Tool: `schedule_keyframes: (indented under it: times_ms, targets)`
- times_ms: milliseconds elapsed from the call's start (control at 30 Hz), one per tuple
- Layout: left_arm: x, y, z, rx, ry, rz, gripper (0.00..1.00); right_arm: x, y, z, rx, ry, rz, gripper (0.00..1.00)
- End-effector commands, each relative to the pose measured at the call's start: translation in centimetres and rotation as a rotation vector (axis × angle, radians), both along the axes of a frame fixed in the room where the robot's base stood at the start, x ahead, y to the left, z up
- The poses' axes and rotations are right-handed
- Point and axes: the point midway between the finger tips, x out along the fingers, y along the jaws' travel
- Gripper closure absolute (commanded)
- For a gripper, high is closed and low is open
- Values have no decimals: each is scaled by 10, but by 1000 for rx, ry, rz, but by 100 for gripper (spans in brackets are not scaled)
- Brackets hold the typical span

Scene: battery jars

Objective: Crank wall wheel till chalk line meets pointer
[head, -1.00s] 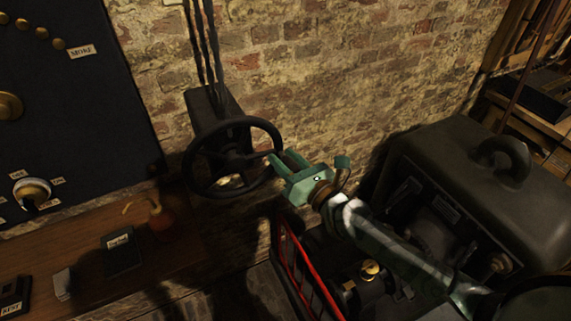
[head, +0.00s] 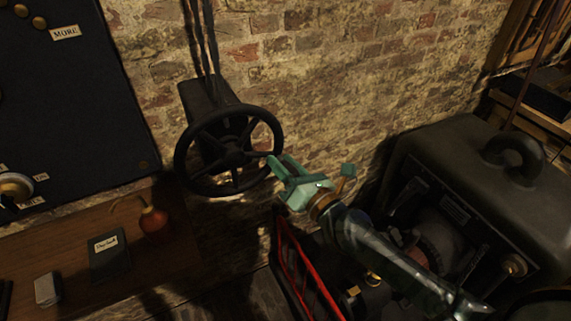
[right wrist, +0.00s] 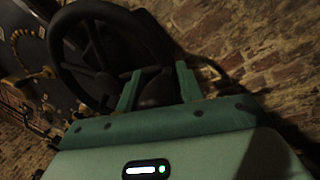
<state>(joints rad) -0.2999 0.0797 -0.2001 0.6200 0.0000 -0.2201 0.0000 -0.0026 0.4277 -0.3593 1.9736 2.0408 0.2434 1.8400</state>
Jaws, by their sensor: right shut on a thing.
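The black spoked wall wheel (head: 229,150) stands out from a dark bracket (head: 204,96) on the brick wall. It also shows at the upper left of the right wrist view (right wrist: 94,52). My right gripper (head: 281,166) is at the wheel's right rim, its green fingers shut on a dark rounded part that looks like the wheel's crank handle. In the right wrist view this handle (right wrist: 157,91) sits between the two fingers, mostly dark. I cannot make out a chalk line or a pointer on or near the wheel. My left gripper is not in view.
A dark panel (head: 70,110) with a dial (head: 14,187) is at left. The wooden bench (head: 150,262) below holds a red round bottle (head: 153,222) and a labelled dark box (head: 109,252). A red rail (head: 305,268) and a large dark machine (head: 465,180) stand at right.

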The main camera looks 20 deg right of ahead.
Motion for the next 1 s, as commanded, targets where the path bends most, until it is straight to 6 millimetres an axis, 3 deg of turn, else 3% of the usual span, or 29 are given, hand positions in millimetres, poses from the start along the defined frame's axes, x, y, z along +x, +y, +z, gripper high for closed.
schedule_keyframes:
  times_ms: [33,67,367,500,667,1000]
  targets:
    - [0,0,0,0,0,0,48,-1,4,2,4,-5,13,55]
    - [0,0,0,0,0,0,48,-1,4,2,3,-5,12,48]
    - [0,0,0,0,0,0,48,-1,2,1,1,-3,5,48]
    - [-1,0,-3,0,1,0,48,-10,-1,-1,1,-2,4,48]
    - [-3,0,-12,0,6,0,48,-42,-10,-10,2,3,5,48]
    - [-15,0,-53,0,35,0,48,-126,-33,-24,2,4,6,48]
